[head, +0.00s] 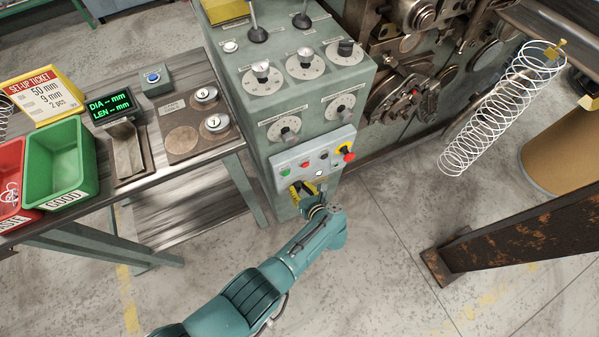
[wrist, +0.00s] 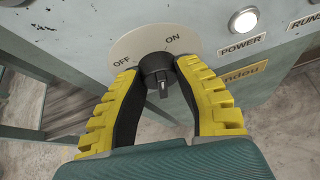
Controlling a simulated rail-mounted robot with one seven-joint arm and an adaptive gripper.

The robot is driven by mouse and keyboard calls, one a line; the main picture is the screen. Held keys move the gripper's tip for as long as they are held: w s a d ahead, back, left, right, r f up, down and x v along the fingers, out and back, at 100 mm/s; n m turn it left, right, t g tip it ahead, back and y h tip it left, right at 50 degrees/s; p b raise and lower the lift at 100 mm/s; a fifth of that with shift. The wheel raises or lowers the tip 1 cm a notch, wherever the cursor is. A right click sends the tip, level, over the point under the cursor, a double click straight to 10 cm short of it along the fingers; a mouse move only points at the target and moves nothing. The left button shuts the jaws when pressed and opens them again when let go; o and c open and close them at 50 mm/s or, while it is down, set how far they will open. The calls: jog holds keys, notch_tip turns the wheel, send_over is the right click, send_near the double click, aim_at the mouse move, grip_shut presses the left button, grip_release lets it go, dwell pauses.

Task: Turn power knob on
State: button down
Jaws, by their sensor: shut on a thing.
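The power knob (wrist: 157,76) is a small black knob on a pale round plate (wrist: 140,44) marked OFF at the left and ON at the upper right. My gripper (wrist: 155,78) has its yellow-and-black fingers on either side of the knob, shut on it. A small light mark shows on the knob's near end; I cannot tell which word the knob points to. The white POWER lamp (wrist: 244,20) right of the plate looks bright. In the head view my gripper (head: 303,189) is at the lower front of the green-grey cabinet and hides the knob.
The cabinet's button panel (head: 308,158) with several coloured buttons and a red knob on yellow (head: 346,153) sits just above my gripper. Dials cover the cabinet (head: 245,100) higher up. A bench (head: 105,180) with bins stands left; a rusty beam (head: 520,235) is at right.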

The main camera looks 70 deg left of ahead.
jog(key=shift+f+m+g+b, duration=0.25)
jog(key=shift+m+g+b, duration=0.65)
jog(key=shift+m+b, duration=0.1)
jog(key=shift+m+g+b, duration=0.4)
jog(key=shift+m+b, duration=0.1)
jog(key=shift+r, duration=0.1)
jog(key=c, duration=0.6)
grip_release()
jog(key=shift+c, duration=0.2)
jog(key=shift+r, duration=0.1)
